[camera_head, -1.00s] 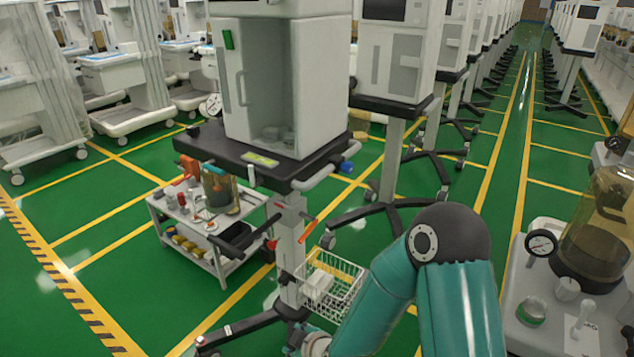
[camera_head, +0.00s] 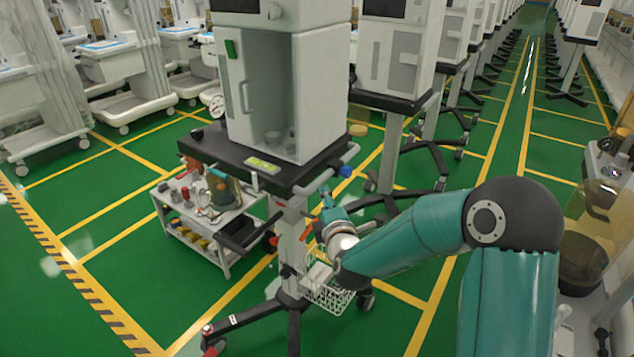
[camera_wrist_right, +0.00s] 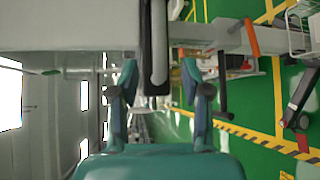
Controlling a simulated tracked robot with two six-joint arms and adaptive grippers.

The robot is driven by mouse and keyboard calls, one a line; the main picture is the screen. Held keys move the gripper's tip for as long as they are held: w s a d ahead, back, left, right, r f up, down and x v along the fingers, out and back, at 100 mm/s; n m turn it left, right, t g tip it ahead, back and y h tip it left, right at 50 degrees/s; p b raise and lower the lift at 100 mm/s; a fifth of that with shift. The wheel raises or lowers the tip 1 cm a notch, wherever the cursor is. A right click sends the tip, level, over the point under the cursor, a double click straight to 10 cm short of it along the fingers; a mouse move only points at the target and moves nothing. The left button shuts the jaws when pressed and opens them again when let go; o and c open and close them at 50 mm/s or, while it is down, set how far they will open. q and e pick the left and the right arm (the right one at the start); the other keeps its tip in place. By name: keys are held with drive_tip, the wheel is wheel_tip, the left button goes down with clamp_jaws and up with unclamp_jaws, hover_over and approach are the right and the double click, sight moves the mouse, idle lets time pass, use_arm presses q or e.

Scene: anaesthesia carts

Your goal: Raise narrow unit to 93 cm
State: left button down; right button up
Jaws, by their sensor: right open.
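The nearest unit is a white cabinet (camera_head: 318,85) on a black shelf (camera_head: 228,150), carried by a slim grey column (camera_head: 291,225) on a dark wheeled base. A grey push handle (camera_head: 330,168) with a blue end cap runs along the shelf's right side. My right gripper (camera_head: 328,207) is just below and right of this handle, beside the column. In the right wrist view my right gripper (camera_wrist_right: 160,78) is open and empty, with the grey handle (camera_wrist_right: 159,45) beyond its fingertips, lined up between them. An orange lever (camera_wrist_right: 251,38) shows to the right there. My left gripper is out of view.
A wire basket (camera_head: 326,292) hangs on the column below my right forearm. A low white trolley (camera_head: 215,245) with tools stands left of the column. More units line the right aisle behind. Green floor is clear at lower left.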

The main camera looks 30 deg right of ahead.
sight(318, 184)
drive_tip(key=p+x, duration=0.1)
drive_tip(key=x, duration=0.9)
drive_tip(key=shift+w, duration=0.1)
clamp_jaws()
